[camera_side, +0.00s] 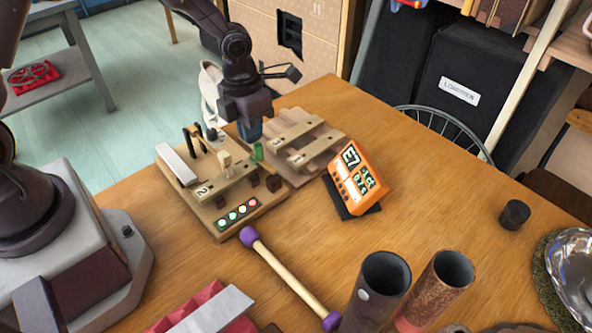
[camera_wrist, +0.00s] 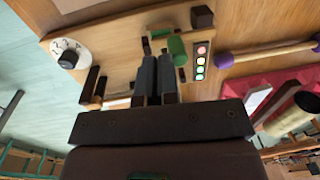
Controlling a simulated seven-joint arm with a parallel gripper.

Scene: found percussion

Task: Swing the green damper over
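The green damper (camera_side: 257,152) is a small upright block on the wooden instrument board (camera_side: 222,224), at the right end of a bar marked 2. It also shows in the wrist view (camera_wrist: 177,47), just right of my fingertips. My gripper (camera_side: 249,135) points down over the board, close above and beside the damper. In the wrist view its two fingers (camera_wrist: 157,60) are close together with only a thin gap, and nothing shows between them. I cannot tell whether a finger touches the damper. The board carries a strip of coloured lights (camera_side: 238,214) and a white dial (camera_wrist: 68,53).
Stepped wooden bars (camera_side: 303,140) stand right of the damper. An orange display (camera_side: 357,178) reading E7 is farther right. A purple-headed mallet (camera_side: 290,279) lies in front, near two upright tubes (camera_side: 377,290). The table's right middle is mostly clear.

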